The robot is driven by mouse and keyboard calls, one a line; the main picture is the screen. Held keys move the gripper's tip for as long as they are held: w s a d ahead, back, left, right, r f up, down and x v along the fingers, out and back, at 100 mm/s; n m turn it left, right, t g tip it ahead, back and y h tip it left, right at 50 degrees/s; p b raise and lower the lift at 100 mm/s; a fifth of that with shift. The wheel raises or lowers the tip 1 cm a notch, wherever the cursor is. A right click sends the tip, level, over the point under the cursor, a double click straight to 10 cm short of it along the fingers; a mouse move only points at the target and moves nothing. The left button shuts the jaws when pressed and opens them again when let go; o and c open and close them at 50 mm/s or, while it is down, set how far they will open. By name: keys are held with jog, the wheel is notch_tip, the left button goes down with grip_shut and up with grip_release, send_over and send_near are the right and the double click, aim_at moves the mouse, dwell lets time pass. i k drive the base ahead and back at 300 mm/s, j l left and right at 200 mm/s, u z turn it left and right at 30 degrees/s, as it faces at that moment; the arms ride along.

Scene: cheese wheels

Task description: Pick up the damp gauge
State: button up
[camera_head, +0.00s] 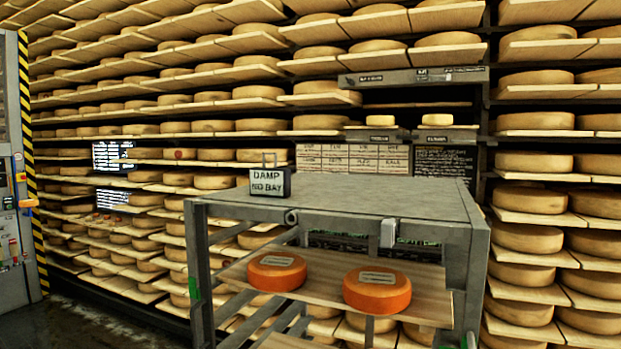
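A small box with a pale face lettered "DAMP" and "NO BAY" (269,183) stands upright on the grey top of a metal cart (370,197), near its back left edge. It has a dark frame and a thin upright loop like a handle on top. From its lettering it looks like the damp gauge. My gripper is not in view, and nothing of my arm shows near the box.
Two orange cheese wheels (276,272) lie on the cart's wooden shelf (330,285). Shelves of pale wheels fill the wall behind. A machine panel (14,190) stands at far left. The cart top is mostly bare, and floor shows at lower left.

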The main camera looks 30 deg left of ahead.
aim_at(274, 181)
jog(key=j+z, duration=0.3)
jog(key=j, duration=0.85)
jog(key=k+j+z, duration=0.1)
jog(key=j+z, duration=0.2)
jog(key=j, duration=0.8)
